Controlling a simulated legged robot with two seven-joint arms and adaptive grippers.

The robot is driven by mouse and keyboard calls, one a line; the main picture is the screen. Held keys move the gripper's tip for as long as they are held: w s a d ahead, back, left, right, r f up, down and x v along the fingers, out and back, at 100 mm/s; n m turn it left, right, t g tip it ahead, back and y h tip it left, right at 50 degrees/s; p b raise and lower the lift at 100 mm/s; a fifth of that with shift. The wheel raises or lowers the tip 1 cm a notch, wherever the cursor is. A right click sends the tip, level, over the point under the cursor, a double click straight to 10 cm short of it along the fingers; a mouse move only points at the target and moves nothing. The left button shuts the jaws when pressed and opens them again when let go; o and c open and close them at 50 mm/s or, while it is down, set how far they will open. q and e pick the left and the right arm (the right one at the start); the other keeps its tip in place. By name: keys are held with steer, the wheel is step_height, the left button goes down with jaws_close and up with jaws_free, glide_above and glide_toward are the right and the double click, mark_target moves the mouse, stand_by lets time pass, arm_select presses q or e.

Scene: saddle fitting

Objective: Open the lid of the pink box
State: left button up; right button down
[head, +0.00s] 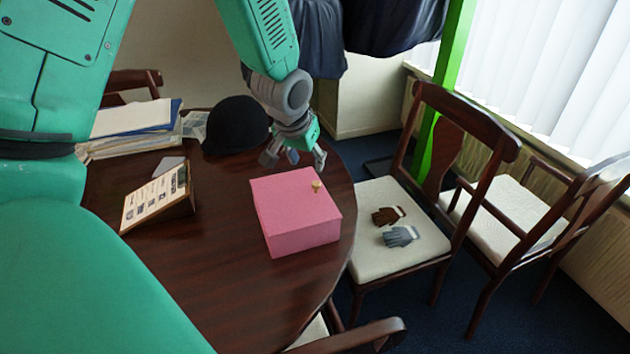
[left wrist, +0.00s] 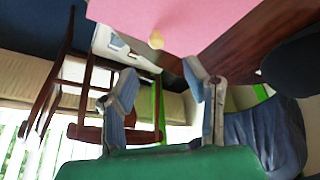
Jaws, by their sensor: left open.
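The pink box (head: 297,211) sits on the dark wooden table near its right edge. Its lid is shut, and a small gold knob (head: 316,186) stands on top near the far right edge. My left gripper (head: 293,160) is open and empty, just beyond the far side of the box and apart from it. In the left wrist view, the pink box (left wrist: 175,18) is at the top with its knob (left wrist: 156,40) hanging into view above the open left gripper (left wrist: 160,95). My right gripper is not in view.
On the table (head: 205,265) are a black riding helmet (head: 237,125), a stack of papers (head: 130,128) and a clipboard stand (head: 158,197). A chair (head: 385,255) with two gloves on its seat stands right of the table. A green post (head: 445,95) rises behind it.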

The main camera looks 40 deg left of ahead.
mark_target(317, 184)
arm_select(q)
steer(key=f, duration=0.1)
steer(key=w+f, duration=0.1)
steer(key=f, duration=0.1)
steer(key=w+f, duration=0.1)
steer(key=f, duration=0.1)
steer(key=shift+w+d+f+b, duration=0.25)
steer(key=shift+d+b, duration=0.05)
steer(key=shift+d, duration=0.1)
steer(key=f, duration=0.1)
steer(key=w+a+f, duration=0.1)
steer(key=shift+a+f, duration=0.15)
steer(key=shift+f, duration=0.25)
steer(key=shift+w+a+f, duration=0.15)
steer(key=shift+a+f, duration=0.25)
steer(key=shift+a, duration=0.05)
steer(key=shift+d, duration=0.2)
steer(key=shift+d+r, duration=0.2)
steer(key=shift+d, duration=0.05)
steer(key=shift+c, duration=1.3)
steer(key=shift+d, duration=0.15)
jaws_close()
